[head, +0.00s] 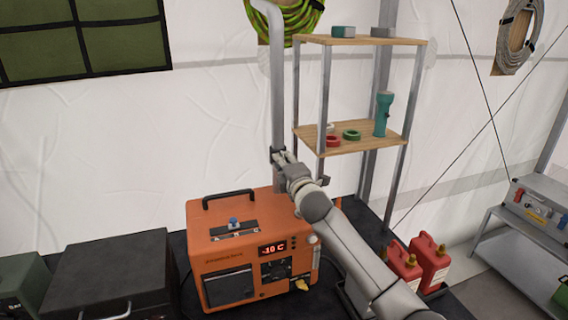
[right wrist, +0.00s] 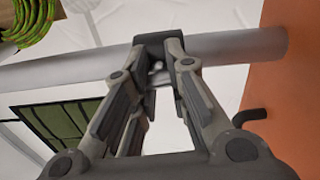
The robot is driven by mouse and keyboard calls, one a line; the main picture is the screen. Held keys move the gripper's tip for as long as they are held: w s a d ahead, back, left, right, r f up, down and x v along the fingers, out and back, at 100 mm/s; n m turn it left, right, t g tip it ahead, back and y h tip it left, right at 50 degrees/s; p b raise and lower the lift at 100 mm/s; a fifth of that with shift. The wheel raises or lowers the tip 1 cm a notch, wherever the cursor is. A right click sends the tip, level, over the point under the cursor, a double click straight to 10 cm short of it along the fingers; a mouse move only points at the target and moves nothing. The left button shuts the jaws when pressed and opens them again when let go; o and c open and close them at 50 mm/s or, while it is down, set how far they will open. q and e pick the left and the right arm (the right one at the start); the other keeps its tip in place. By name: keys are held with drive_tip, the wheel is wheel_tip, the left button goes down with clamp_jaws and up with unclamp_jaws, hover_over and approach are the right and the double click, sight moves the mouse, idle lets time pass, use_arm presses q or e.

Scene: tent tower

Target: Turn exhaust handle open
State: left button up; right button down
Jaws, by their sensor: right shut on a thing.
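A grey exhaust pipe (head: 277,95) rises from behind the orange heater (head: 228,250) and bends at the top. My right gripper (head: 281,157) is at the lower part of this pipe, just above the heater. In the right wrist view its fingers (right wrist: 158,62) close together at a small dark handle (right wrist: 152,40) against the pipe (right wrist: 80,70). The gripper is shut on this handle, whose shape is mostly hidden by the fingers. The heater's display reads -10 C. My left gripper is not in view.
A wooden shelf (head: 350,141) with a teal flashlight (head: 383,114) and tape rolls stands right of the pipe. Red canisters (head: 430,262) stand right of my arm. A dark case (head: 112,275) is left of the heater. Free room lies above the case.

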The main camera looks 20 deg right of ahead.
drive_tip(key=shift+r+m, duration=0.5)
drive_tip(key=shift+r, duration=0.05)
drive_tip(key=shift+d, duration=0.1)
drive_tip(key=c, duration=1.5)
unclamp_jaws()
drive_tip(key=o, duration=0.5)
drive_tip(key=shift+f, duration=0.25)
drive_tip(key=o, duration=0.6)
drive_tip(key=shift+w+f, duration=0.35)
drive_tip(key=shift+s, duration=0.3)
drive_tip(key=s, duration=1.1)
drive_tip(key=shift+s+d, duration=0.15)
drive_tip(key=shift+s, duration=0.25)
